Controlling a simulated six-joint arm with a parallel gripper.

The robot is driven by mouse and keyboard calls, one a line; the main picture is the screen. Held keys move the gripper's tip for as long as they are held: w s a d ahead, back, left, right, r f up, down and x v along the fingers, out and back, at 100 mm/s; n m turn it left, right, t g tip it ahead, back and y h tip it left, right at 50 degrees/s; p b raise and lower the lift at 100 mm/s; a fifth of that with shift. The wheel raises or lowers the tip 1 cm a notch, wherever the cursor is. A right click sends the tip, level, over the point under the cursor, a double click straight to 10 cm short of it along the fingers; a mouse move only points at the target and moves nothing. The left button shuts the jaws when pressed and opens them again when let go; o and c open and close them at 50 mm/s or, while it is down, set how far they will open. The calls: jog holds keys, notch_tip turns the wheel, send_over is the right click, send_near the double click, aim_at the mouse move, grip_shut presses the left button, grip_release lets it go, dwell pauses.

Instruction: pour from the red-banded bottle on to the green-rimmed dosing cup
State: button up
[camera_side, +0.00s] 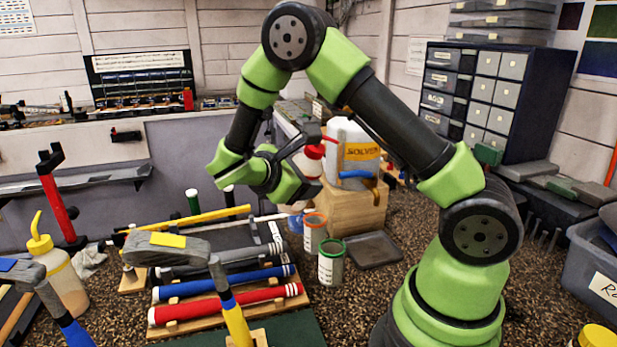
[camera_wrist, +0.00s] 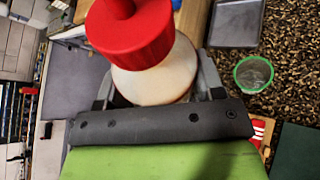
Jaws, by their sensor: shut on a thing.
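My gripper (camera_side: 308,163) is shut on a white bottle with a red cap, the red-banded bottle (camera_side: 314,153). It is held in the air and looks roughly upright; my fingers hide much of its body in the side view. In the wrist view the bottle (camera_wrist: 155,78) sits between my fingers, its red cap towards the camera. The green-rimmed dosing cup (camera_side: 331,265) stands on the speckled bench, below and slightly right of the bottle and apart from it. The cup also shows at the right of the wrist view (camera_wrist: 253,74). Its contents cannot be made out.
An orange-rimmed cup (camera_side: 314,232) stands just behind the green-rimmed one. A solvent jug (camera_side: 358,152) stands on a wooden block (camera_side: 350,208) behind. A dark tray (camera_side: 373,249) lies to the cup's right. Red and blue grips (camera_side: 228,304) lie on a rack in front left.

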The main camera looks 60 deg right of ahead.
jog(key=shift+w+d+m, duration=0.1)
jog(key=shift+w+m, duration=0.2)
jog(key=shift+w, duration=0.05)
jog(key=shift+w+d+f+m+t+h, duration=0.15)
jog(key=shift+w+f+m+t, duration=0.25)
jog(key=shift+f, duration=0.75)
jog(key=shift+w+f+m+t+h, duration=0.25)
jog(key=shift+f+m+t, duration=0.15)
jog(key=shift+f, duration=0.7)
jog(key=shift+w+d+f+m+t+h, duration=0.1)
jog(key=shift+w+f+m+t, duration=0.25)
jog(key=shift+f, duration=0.8)
jog(key=shift+w+d+r+m+t+h, duration=0.1)
jog(key=shift+w+r+m+t+h, duration=0.1)
jog(key=shift+m+t, duration=0.25)
jog(key=shift+w+r+m+t+h, duration=0.1)
jog(key=shift+m+t+h, duration=0.1)
jog(key=shift+m, duration=0.4)
jog(key=shift+w, duration=0.1)
jog(key=shift+r+m+t+h, duration=0.15)
jog(key=shift+m+t+h, duration=0.25)
jog(key=shift+m, duration=0.6)
jog(key=shift+m+t, duration=0.3)
jog(key=shift+m, duration=0.1)
